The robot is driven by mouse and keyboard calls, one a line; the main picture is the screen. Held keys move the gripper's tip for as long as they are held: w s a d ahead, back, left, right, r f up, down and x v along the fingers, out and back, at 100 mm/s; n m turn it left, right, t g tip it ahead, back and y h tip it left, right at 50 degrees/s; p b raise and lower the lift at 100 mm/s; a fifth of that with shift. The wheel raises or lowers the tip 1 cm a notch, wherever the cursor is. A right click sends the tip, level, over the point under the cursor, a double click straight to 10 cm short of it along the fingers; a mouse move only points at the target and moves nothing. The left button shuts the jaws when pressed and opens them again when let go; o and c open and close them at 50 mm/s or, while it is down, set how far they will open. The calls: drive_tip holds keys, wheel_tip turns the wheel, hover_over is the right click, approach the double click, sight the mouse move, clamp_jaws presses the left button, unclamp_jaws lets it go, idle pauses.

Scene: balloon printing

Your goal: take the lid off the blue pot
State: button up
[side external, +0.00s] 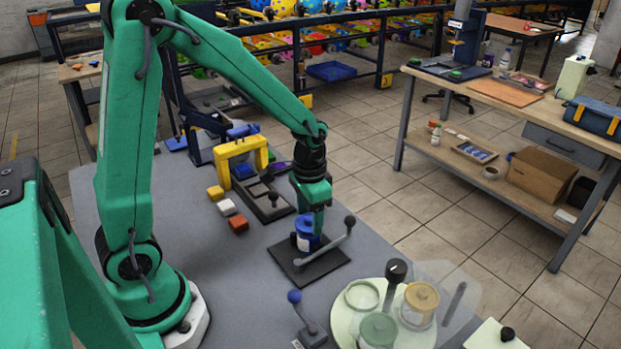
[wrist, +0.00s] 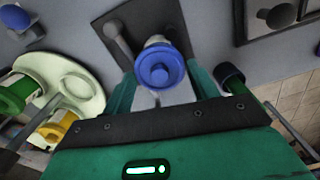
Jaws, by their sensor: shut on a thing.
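The blue pot (side external: 304,243), with a pale label, stands upright on a dark square plate (side external: 290,266) near the middle of the table. Its round blue lid (wrist: 160,66) with a central knob faces the camera in the wrist view. My gripper (side external: 313,212) points down over the pot. Its fingers lie on either side of the lid in the wrist view (wrist: 160,82), shut on it. In the side view the fingers hide part of the lid. I cannot see a gap between lid and pot.
A grey lever with a ball end (side external: 349,221) rises right beside the pot. A pale green turntable (side external: 345,322) carries a green-lidded pot (side external: 378,330) and a yellow-lidded one (side external: 421,297) at front right. A yellow arch (side external: 241,148) and small coloured blocks (side external: 227,207) stand behind left.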

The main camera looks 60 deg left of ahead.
sight(310, 219)
wheel_tip(310, 219, up, 3)
drive_tip(key=shift+d+r, duration=0.1)
drive_tip(key=shift+r, duration=0.1)
drive_tip(key=s+d+r, duration=0.5)
drive_tip(key=d+r, duration=0.1)
drive_tip(key=d, duration=0.4)
drive_tip(key=shift+s+r, duration=0.3)
drive_tip(key=shift+s, duration=0.05)
drive_tip(key=shift+a, duration=0.1)
drive_tip(key=s+a+f+n, duration=0.6)
drive_tip(key=a+n, duration=0.1)
drive_tip(key=n, duration=1.1)
drive_tip(key=shift+a+f, duration=0.15)
drive_tip(key=shift+a, duration=0.1)
drive_tip(key=shift+s, duration=0.1)
drive_tip(key=a+f, duration=0.2)
drive_tip(key=a, duration=0.1)
drive_tip(key=w+a+f, duration=0.1)
drive_tip(key=a+f, duration=0.1)
drive_tip(key=a, duration=0.2)
drive_tip(key=a+f, duration=0.3)
drive_tip(key=a, duration=0.1)
drive_tip(key=shift+w+a, duration=0.25)
drive_tip(key=shift+w, duration=0.15)
